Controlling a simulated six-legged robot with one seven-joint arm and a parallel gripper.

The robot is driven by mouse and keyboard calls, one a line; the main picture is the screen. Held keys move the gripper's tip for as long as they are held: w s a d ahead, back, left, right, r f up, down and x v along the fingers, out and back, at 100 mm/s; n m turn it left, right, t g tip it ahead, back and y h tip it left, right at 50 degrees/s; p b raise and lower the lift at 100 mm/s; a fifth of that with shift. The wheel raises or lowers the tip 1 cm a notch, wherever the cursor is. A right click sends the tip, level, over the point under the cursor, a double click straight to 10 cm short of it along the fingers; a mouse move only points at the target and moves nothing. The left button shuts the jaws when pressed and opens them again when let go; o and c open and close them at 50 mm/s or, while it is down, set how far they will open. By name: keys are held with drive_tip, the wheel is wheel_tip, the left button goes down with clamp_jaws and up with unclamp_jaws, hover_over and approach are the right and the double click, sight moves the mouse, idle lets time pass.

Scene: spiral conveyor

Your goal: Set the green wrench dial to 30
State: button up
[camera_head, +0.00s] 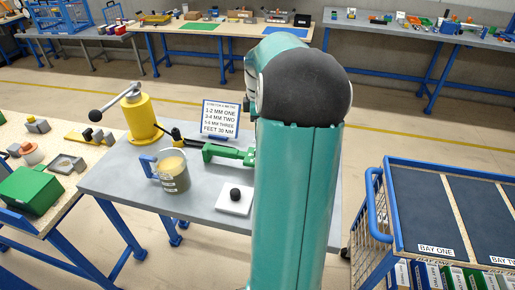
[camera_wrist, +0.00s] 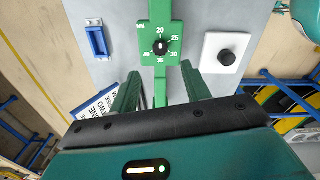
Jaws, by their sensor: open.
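The green wrench (camera_head: 226,152) lies on the grey bench in the head view, its right part hidden behind my arm. In the wrist view its green dial plate (camera_wrist: 147,29) carries a black knob (camera_wrist: 160,47) ringed by white numbers, with 20 at the top, 25 at the right and 40 at the left. A small pale mark on the knob seems to point up towards 20, but it is tiny. My gripper (camera_wrist: 160,68) is open and empty, its two green fingers apart below and either side of the dial. The head view hides my gripper behind my arm.
A white block with a black knob (camera_head: 235,195) sits near the wrench. A blue-railed cart (camera_head: 400,205) stands right.

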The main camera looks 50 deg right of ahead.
wheel_tip(320, 180, down, 9)
drive_tip(key=shift+f, duration=0.1)
idle(0.3)
drive_tip(key=c, duration=1)
